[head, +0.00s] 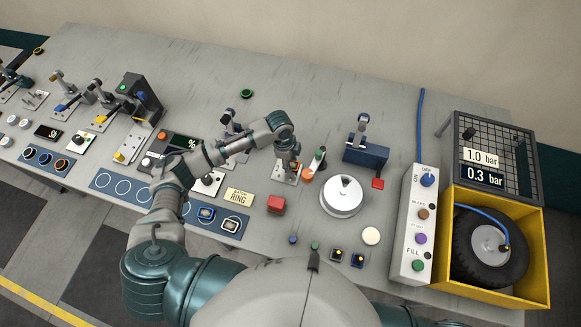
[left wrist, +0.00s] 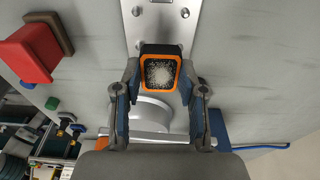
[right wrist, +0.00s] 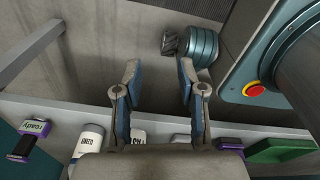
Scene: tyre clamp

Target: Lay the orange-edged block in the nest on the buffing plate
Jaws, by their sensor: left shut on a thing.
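The orange-edged block (left wrist: 160,72) has a dark frame, a bright orange edge and a speckled grey-white face. My left gripper (left wrist: 160,88) is shut on it, with a finger on either side. In the head view my left gripper (head: 291,164) is over a small metal plate (head: 279,174), left of the white round disc. The left wrist view shows a metal plate (left wrist: 136,22) with screws behind the block. The nest is hidden, and I cannot tell whether the block touches the plate. My right gripper (right wrist: 155,80) is open and empty, beyond the bench's front edge.
A red button (head: 276,203) and the white disc (head: 341,196) stand near the plate. A blue clamp block (head: 365,152) is behind. Other framed blocks (head: 205,213) lie on the blue strip. A yellow tyre box (head: 540,250) stands at right. The back of the bench is mostly clear.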

